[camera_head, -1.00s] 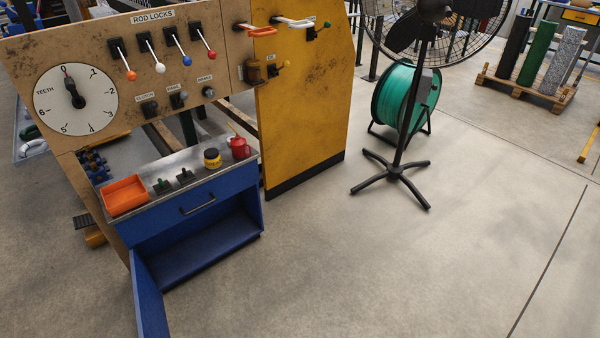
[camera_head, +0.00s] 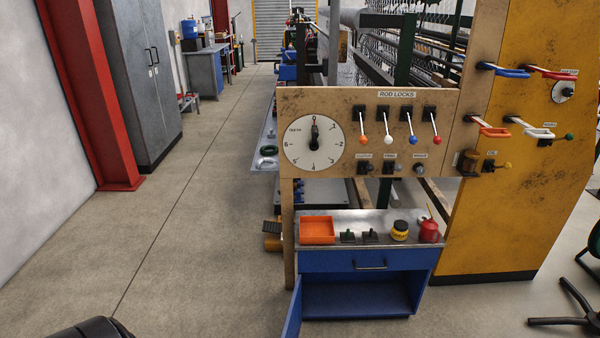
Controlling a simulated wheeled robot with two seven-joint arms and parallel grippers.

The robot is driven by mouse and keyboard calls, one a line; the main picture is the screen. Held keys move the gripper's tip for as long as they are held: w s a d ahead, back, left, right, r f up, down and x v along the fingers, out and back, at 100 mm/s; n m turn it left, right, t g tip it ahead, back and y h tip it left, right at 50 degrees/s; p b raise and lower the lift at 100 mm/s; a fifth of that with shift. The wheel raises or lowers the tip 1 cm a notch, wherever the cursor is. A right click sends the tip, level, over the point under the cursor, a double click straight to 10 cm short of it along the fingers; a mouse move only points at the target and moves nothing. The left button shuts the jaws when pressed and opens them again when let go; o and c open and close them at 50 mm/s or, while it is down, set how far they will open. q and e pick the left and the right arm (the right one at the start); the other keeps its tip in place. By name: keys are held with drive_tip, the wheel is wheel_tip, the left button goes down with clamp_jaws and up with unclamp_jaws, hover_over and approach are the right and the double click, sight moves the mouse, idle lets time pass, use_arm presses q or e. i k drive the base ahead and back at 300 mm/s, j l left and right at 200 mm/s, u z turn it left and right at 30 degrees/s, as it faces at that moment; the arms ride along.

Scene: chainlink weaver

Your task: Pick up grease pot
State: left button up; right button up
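The grease pot (camera_head: 400,231) appears to be the small yellow pot with a black lid. It stands upright on the metal top of the blue cabinet (camera_head: 357,262), right of centre. A red can (camera_head: 429,231) with a spout stands just to its right. Two small dark items (camera_head: 359,237) lie to its left, and an orange tray (camera_head: 318,229) is further left. Neither gripper shows in the picture. A dark rounded shape cuts into the bottom left edge; I cannot tell what it is.
The cabinet's lower door (camera_head: 293,308) hangs open towards me. Above the top is a panel with a dial (camera_head: 314,142) and lock levers (camera_head: 388,129). A yellow machine side (camera_head: 512,215) stands to the right. The floor (camera_head: 190,240) at left is clear.

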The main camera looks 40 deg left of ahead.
sight(399, 230)
drive_tip(key=k+j, duration=0.15)
drive_tip(key=j, duration=0.2)
drive_tip(key=k+j+u, duration=0.1)
drive_tip(key=j, duration=0.3)
drive_tip(key=k+j, duration=0.25)
drive_tip(key=k+j+u, duration=0.15)
drive_tip(key=j, duration=0.35)
drive_tip(key=k+j, duration=0.15)
drive_tip(key=j, duration=0.25)
drive_tip(key=i+l, duration=0.2)
drive_tip(key=l, duration=0.15)
drive_tip(key=i+l+u, duration=0.1)
drive_tip(key=l, duration=0.3)
drive_tip(key=i+l, duration=0.5)
drive_tip(key=l, duration=0.25)
drive_tip(key=i+l+u, duration=0.1)
drive_tip(key=l, duration=0.3)
drive_tip(key=i+l, duration=0.3)
drive_tip(key=l+u, duration=0.05)
drive_tip(key=l, duration=0.05)
